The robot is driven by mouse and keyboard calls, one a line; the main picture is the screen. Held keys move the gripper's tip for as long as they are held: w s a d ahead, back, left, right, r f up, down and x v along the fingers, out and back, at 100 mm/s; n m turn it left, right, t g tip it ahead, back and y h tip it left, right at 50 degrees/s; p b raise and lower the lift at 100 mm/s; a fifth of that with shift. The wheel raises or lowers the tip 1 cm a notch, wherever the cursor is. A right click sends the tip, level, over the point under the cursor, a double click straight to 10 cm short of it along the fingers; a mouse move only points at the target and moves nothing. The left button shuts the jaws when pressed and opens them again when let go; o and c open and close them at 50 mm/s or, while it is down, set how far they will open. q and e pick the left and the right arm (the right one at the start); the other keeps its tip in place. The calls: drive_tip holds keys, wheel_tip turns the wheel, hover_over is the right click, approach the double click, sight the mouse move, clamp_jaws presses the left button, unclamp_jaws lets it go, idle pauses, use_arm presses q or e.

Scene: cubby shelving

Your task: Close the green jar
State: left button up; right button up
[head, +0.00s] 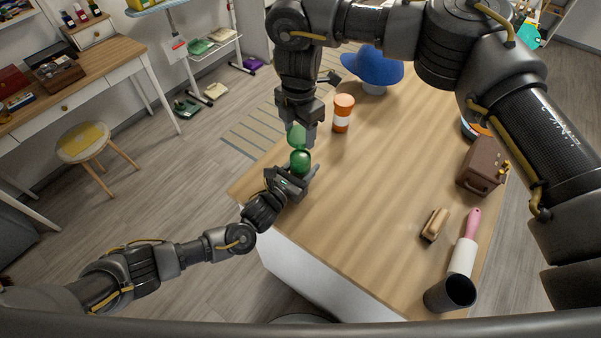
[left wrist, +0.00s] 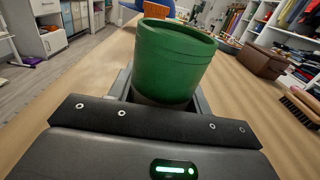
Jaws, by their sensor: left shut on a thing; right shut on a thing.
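The green jar (head: 300,163) is upright near the left edge of the wooden table. My left gripper (head: 292,181) is shut on it from the front. In the left wrist view the green jar (left wrist: 173,62) stands between the fingers, its top rim clear of anything on it. My right gripper (head: 298,128) comes down from above, shut on a green piece (head: 296,138) that looks like the lid. This piece is just above the jar and appears apart from it. The fingers partly hide it. My right gripper is not seen in the left wrist view.
An orange and white bottle (head: 343,113) stands close to the right of my right gripper. A blue hat (head: 374,66) is behind it. The table's middle is clear.

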use_arm(q)
drive_tip(key=c, duration=0.6)
drive_tip(key=shift+o, duration=0.2)
use_arm(e)
hover_over(299, 152)
drive_tip(key=s, duration=0.3)
drive_tip(key=shift+w+f, duration=0.15)
drive_tip(key=shift+f, duration=2.4)
drive_tip(key=shift+f, duration=0.85)
drive_tip(key=shift+f, duration=0.6)
